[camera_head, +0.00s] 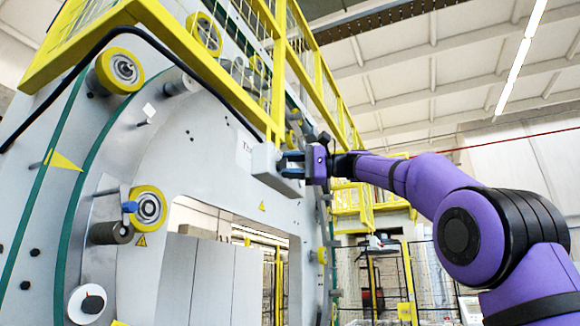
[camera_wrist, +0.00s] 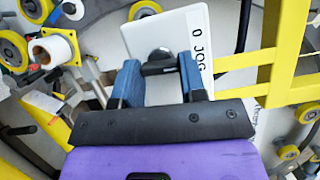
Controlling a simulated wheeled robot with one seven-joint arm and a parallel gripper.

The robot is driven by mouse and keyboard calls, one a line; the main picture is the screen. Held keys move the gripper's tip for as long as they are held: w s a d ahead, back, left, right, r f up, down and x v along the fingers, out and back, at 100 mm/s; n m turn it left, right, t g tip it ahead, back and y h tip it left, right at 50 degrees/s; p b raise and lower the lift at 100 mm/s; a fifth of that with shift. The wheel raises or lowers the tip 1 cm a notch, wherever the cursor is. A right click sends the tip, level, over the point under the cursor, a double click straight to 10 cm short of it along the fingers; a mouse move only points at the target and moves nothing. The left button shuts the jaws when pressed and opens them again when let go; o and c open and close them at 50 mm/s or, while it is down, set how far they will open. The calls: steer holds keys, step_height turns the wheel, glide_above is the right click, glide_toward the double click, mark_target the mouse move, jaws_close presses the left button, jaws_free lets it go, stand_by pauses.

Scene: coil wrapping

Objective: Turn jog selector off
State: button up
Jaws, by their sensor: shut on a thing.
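The jog selector is a dark knob (camera_wrist: 160,60) on the face of a pale box (camera_wrist: 170,28). A white label (camera_wrist: 200,45) reading "0 JOG" runs down the box's right side in the wrist view. My gripper (camera_wrist: 160,74) has its two blue fingers on either side of the knob and is shut on it. In the head view the grey box (camera_head: 272,170) is on the machine's front, and my gripper (camera_head: 288,165) meets its right side. The knob is hidden there. I cannot tell which position the selector points to.
The large grey coil machine (camera_head: 200,175) fills the left, with yellow rollers (camera_head: 120,70) and a wide opening below the box. Yellow railing (camera_head: 275,75) runs above the box; yellow bars (camera_wrist: 285,50) stand close on the right in the wrist view.

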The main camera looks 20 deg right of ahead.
steer(key=shift+n+g, duration=0.3)
steer(key=shift+n, duration=0.2)
steer(key=o, duration=0.9)
steer(key=v, duration=1)
steer(key=shift+s+d+r, duration=0.15)
steer(key=shift+s+d, duration=0.1)
steer(key=shift+d, duration=0.1)
